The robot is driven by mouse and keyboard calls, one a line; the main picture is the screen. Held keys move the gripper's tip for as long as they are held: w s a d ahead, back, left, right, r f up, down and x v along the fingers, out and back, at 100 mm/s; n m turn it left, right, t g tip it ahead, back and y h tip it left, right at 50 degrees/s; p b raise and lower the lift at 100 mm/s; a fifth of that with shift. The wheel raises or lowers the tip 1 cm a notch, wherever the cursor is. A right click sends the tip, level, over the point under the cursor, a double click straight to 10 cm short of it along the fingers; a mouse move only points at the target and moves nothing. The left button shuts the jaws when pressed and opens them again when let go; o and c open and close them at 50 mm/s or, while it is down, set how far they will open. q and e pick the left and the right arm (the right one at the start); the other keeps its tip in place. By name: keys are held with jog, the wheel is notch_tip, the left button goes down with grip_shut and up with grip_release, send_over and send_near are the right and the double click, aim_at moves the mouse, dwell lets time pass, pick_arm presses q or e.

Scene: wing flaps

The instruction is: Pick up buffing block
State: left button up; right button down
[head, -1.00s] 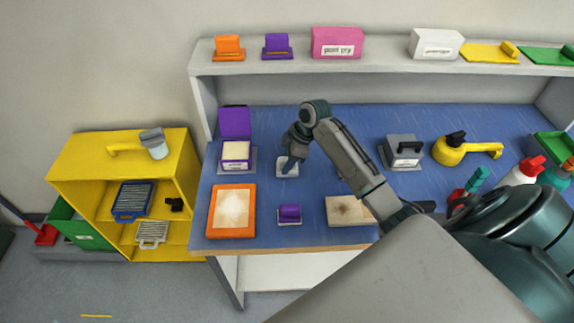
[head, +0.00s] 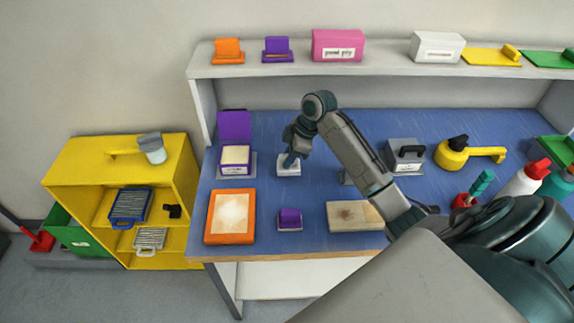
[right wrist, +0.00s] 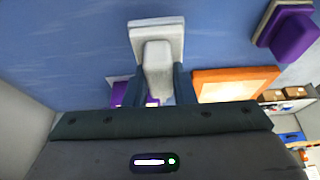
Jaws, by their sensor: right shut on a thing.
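The buffing block appears to be the small white-grey block (head: 289,170) with a raised grip, on the blue table between the purple box and the middle of the table. My right gripper (head: 290,160) comes down on it from above. In the right wrist view the block's pale plate (right wrist: 157,28) shows, and the fingers of my right gripper (right wrist: 159,88) are shut on the sides of its grip. I cannot tell whether its base touches the table. My left gripper is in no view.
A purple box (head: 235,160), an orange-framed pad (head: 230,217), a purple block (head: 290,219) and a tan board (head: 354,216) lie around it. A grey handled block (head: 404,156) and yellow tool (head: 453,155) stand to the right. A shelf (head: 380,69) runs behind.

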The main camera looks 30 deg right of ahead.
jog(key=s+r+b, duration=0.1)
jog(key=s+b, duration=0.2)
jog(key=s, duration=1.2)
jog(key=shift+b, duration=0.3)
jog(key=shift+s, duration=0.1)
jog(key=c, duration=1.7)
grip_release()
jog(key=shift+c, duration=0.2)
jog(key=c, duration=0.3)
jog(key=shift+f+b, duration=0.4)
jog(key=shift+b, duration=0.1)
jog(key=shift+c, duration=0.2)
jog(key=shift+r, duration=0.1)
